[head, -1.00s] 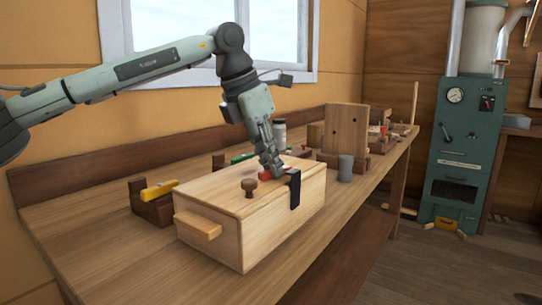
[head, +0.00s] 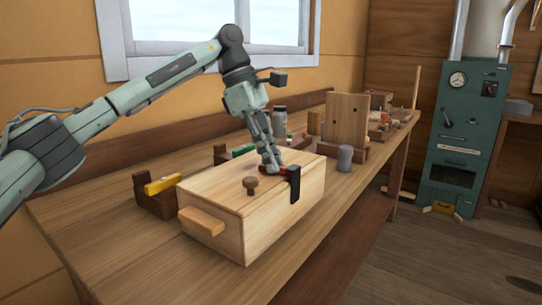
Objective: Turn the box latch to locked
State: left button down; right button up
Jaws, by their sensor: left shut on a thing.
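A pale wooden box (head: 235,225) with a round knob (head: 250,185) on its lid stands on the workbench. A black strap (head: 295,184) bends over the box's front top edge. A red latch handle (head: 270,170) lies on the lid beside the strap. My left gripper (head: 273,166) points down over the lid and is shut on the red latch handle, its fingers partly hiding it. My right gripper is not in view.
A block with a yellow handle (head: 162,184) stands left of the box, and one with a green part (head: 243,150) behind it. A grey cylinder (head: 345,158) and an upright wooden board (head: 346,121) stand to the right. The bench front left is clear.

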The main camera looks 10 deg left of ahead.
pick_arm(q)
jog(key=shift+m+g, duration=0.6)
jog(key=shift+m, duration=1)
jog(key=shift+y, duration=0.3)
jog(key=c, duration=1.8)
grip_release()
jog(key=shift+w+r, duration=0.1)
jog(key=v, duration=1.2)
